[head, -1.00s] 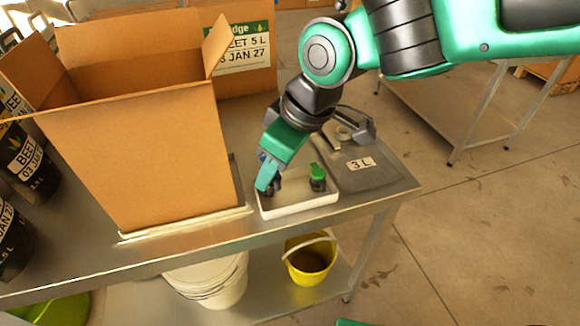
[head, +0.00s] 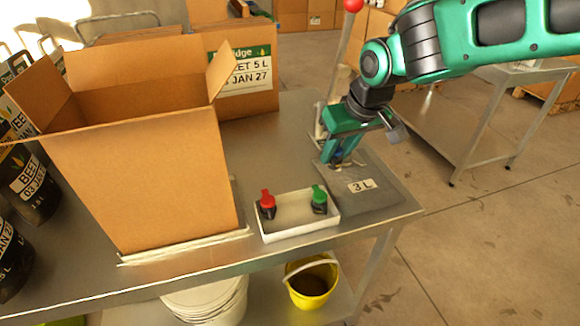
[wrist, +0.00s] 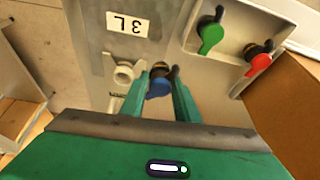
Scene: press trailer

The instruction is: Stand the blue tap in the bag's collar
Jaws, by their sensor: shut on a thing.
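My gripper (wrist: 158,98) is shut on the blue tap (wrist: 159,86) and holds it above the flat grey bag. In the head view my gripper (head: 342,160) is over the bag's far left part, with a bit of blue between its fingers. The grey bag (head: 385,198) lies on the table and bears a "3 L" label. Its pale round collar (wrist: 124,73) shows in the wrist view just left of the tap, apart from it. In the head view my gripper hides the collar. The tap's height above the bag is hard to tell.
A white tray (head: 284,236) holds a red tap (head: 267,204) and a green tap (head: 319,200), close to the bag. A large open cardboard box (head: 150,185) stands left of the tray. The steel table's right edge lies just past the bag.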

